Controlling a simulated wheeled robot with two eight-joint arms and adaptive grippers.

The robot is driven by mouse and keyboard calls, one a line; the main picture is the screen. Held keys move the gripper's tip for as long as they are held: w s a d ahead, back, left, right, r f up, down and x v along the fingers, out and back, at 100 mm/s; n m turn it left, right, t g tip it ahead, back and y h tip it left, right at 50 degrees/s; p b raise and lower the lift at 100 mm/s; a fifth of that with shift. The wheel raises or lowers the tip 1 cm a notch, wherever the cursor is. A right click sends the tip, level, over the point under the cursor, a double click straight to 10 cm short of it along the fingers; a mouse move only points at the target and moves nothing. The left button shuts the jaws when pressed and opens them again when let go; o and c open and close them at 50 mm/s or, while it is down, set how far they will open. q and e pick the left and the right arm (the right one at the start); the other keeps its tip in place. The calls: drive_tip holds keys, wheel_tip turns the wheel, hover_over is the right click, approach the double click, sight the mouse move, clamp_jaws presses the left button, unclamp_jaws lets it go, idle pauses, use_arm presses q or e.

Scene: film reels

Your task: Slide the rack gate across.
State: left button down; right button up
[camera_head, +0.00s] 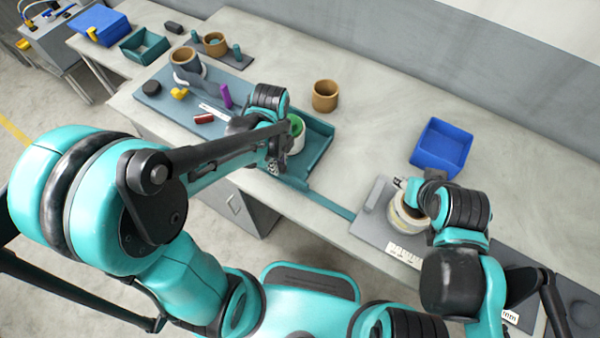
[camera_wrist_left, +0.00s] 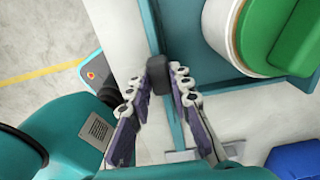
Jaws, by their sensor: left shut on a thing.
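The rack (camera_head: 318,150) is a teal tray on the bench in the head view. It holds a roll with a green and white face (camera_head: 297,135), which shows large in the left wrist view (camera_wrist_left: 265,35). A teal strip (camera_head: 332,204) runs from the rack's front toward the right; I take it for part of the gate or its rail. My left gripper (camera_head: 274,163) is at the rack's front edge. In the left wrist view its fingers (camera_wrist_left: 158,80) are closed on a dark knob (camera_wrist_left: 158,72) over a teal bar. My right gripper (camera_head: 422,188) is at a cream roll (camera_head: 404,216); its jaws are unclear.
A blue bin (camera_head: 441,147) and a brown roll (camera_head: 325,96) stand behind. A grey-blue board (camera_head: 163,103) to the left carries a brown cup, a purple piece and a red piece. A grey plate (camera_head: 368,224) lies under the cream roll. The bench between rack and blue bin is clear.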

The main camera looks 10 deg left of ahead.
use_arm(q)
drive_tip(key=shift+w+a, duration=0.2)
drive_tip(key=shift+a, duration=0.45)
drive_tip(key=shift+w+a, duration=0.25)
drive_tip(key=shift+a, duration=0.35)
drive_tip(key=shift+w+a, duration=0.2)
drive_tip(key=shift+a, duration=0.45)
drive_tip(key=c, duration=1.5)
unclamp_jaws()
drive_tip(key=shift+o, duration=0.7)
drive_tip(key=shift+a, duration=0.15)
drive_tip(key=shift+r, duration=0.2)
wheel_tip(320, 180, up, 12)
drive_tip(key=shift+f, duration=0.2)
